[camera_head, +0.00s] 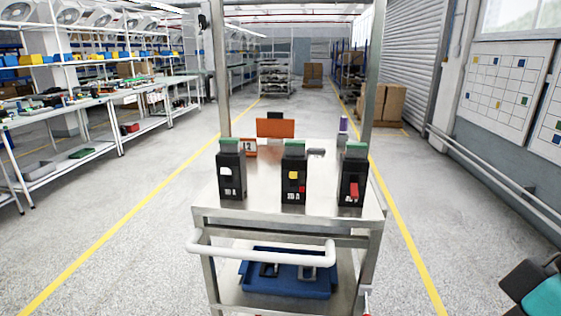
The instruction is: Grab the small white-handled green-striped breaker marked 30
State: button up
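Three black breakers with green tops stand upright in a row on the metal cart's top (268,205). The left breaker (230,180) has a white handle and small white marking low on its front; the number is too small to read surely. The middle breaker (293,185) has a yellow handle and a small red part at its lower right. The right breaker (353,180) has a red handle set lower on its front. The breakers stand apart from each other.
A white push handle (262,249) runs along the cart's front. Metal posts rise at its back. Behind the breakers are an orange panel (275,128) and a sign reading 12 (249,147). A blue tray (285,285) sits on the lower shelf. Floor on both sides is clear.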

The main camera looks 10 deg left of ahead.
aim_at(234, 187)
jog(key=z, duration=0.05)
jog(key=i, duration=0.65)
jog(key=u, duration=0.8)
jog(key=i, duration=0.55)
jog(key=u, duration=0.65)
